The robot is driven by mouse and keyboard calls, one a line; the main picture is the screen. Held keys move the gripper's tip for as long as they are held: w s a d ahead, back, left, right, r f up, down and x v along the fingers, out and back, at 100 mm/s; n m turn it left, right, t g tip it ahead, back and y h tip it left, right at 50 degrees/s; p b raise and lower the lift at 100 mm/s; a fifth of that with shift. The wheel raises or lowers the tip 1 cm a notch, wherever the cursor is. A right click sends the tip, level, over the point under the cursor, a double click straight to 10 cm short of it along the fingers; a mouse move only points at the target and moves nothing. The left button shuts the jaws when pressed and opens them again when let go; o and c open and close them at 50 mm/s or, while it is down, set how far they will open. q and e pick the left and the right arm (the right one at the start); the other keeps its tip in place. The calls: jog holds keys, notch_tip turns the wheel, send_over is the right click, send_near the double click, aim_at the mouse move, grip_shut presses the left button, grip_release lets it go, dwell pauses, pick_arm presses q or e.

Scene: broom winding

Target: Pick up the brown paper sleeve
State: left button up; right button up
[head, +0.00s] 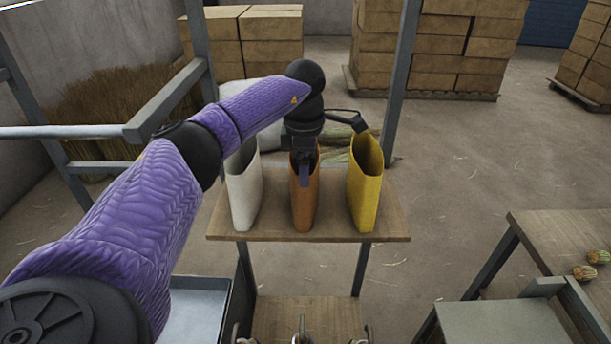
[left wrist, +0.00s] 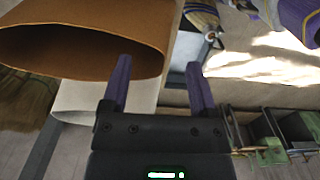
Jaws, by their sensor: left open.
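The brown paper sleeve (head: 304,214) stands upright on a small wooden table, between a white sleeve (head: 243,190) and a yellow sleeve (head: 366,185). My left gripper (head: 304,180) points down at the brown sleeve's top and covers part of its mouth. In the left wrist view the brown sleeve (left wrist: 120,20) shows its open mouth at upper left. The open left gripper (left wrist: 162,72) has one finger overlapping the mouth and the other beyond the sleeve's edge. I cannot tell whether either finger touches the paper. My right gripper is out of view.
The small wooden table (head: 390,228) has bare strips around the sleeves. A grey metal frame (head: 170,100) stands behind my left arm. Another wooden table (head: 570,235) is at right. Stacked boxes (head: 440,50) stand at the back, with open floor before them.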

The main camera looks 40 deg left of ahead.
aim_at(304, 201)
pick_arm(q)
notch_tip(304, 201, down, 4)
jog(key=shift+a+r, duration=0.1)
grip_shut()
dwell(0.4)
